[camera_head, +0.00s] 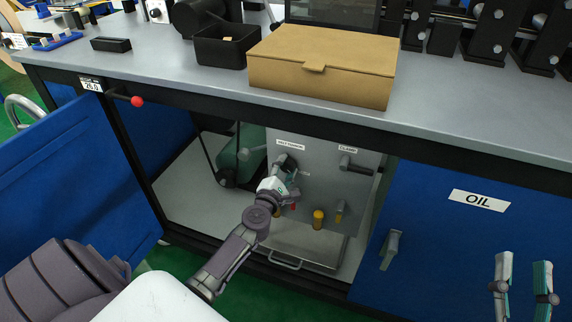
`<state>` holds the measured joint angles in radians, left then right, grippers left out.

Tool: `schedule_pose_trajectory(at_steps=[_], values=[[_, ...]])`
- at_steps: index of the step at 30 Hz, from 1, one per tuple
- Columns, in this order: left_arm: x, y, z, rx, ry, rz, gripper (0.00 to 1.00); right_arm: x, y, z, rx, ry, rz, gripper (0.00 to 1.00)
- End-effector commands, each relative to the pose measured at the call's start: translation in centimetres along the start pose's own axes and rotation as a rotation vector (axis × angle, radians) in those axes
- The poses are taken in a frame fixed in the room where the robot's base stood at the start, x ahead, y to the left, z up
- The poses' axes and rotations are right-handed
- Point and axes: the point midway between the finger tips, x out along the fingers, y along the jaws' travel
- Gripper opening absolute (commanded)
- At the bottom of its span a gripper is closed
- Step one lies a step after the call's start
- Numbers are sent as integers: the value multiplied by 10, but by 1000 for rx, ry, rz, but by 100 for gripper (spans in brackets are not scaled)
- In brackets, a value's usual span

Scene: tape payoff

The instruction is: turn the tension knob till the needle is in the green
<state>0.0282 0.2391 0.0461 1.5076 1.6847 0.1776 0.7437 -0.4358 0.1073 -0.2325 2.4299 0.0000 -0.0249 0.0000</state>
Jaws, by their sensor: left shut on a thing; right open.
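A grey panel (316,170) stands inside the open blue cabinet under the bench. A black knob (287,161) sits below a small label at its upper left; the label is too small to read surely. My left gripper (284,178) reaches into the cabinet and is shut on the black knob, partly hiding it. My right gripper (525,276) is open and empty at the bottom right, in front of the blue OIL door. I cannot make out a gauge needle or green zone.
A metal tray (298,243) lies below. The open blue door (85,180) stands left. A cardboard box (322,66) sits on the bench.

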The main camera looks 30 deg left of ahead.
Motion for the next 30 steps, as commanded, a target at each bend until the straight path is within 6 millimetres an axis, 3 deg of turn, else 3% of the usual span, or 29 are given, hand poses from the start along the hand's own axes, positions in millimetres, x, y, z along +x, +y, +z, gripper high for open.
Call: schedule_pose_trajectory(at_steps=[12, 28, 29, 30], values=[[0, -2, 0, 182, -1, -3, 10, -6, 5, 34, -7, -207, 11, 42], [-1, -2, 0, 204, -1, -4, 10, -7, 5, 38, -7, -232, 12, 42], [-1, -2, 0, 203, -1, -4, 46, -7, 5, 38, -7, -232, 12, 42], [-1, -2, 0, 203, -1, -4, 53, -7, 5, 38, -7, -231, 12, 42]])
